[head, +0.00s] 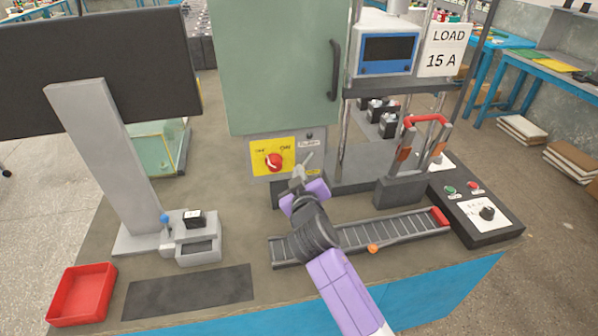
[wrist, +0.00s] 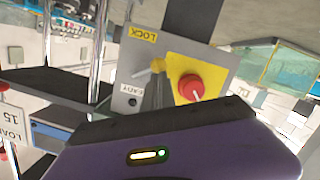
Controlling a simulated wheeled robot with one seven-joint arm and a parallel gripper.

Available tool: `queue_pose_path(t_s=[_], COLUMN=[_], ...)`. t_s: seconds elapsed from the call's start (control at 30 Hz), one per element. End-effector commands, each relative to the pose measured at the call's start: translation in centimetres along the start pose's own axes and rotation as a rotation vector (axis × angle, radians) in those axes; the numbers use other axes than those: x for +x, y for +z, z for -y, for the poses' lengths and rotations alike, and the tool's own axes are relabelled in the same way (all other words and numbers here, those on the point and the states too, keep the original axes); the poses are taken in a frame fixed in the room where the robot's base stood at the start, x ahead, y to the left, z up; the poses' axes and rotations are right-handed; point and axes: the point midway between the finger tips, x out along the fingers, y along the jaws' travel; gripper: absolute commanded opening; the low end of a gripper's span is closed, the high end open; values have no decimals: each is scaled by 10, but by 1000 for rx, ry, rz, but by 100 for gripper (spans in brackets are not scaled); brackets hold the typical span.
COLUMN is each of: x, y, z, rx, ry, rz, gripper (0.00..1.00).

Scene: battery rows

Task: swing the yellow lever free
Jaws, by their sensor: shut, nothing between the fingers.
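In the wrist view a small yellow lever part (wrist: 158,65) shows on the grey switch panel (wrist: 205,60), beside the yellow LOCK label (wrist: 146,34). A thin pale rod reaches left from near it. My gripper (wrist: 158,82) is shut and empty, its dark fingertips just in front of the yellow part; I cannot tell whether they touch. A red rotary knob (wrist: 191,87) on a yellow plate sits right of the fingers. In the head view my gripper (head: 304,165) is at the panel's lower right, beside the red knob (head: 274,162), and the lever cannot be made out behind it.
A green cabinet (head: 275,70) with a dark handle stands above the panel. A roller track (head: 390,232) lies below my arm. A red-handled fixture (head: 400,188) and a black button box (head: 478,215) stand right. A red tray (head: 82,290) is at front left.

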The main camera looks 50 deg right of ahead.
Motion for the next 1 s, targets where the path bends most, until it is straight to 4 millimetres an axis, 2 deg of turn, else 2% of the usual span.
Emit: queue_pose_path(t_s=[0.17, 0.7, 1.0], x=[3, 8, 8], y=[12, 37, 34], z=[4, -1, -2], rx=[-166, -642, -644], ry=[34, 135, 136], rz=[1, 3, 1], gripper=[0, 0, 0])
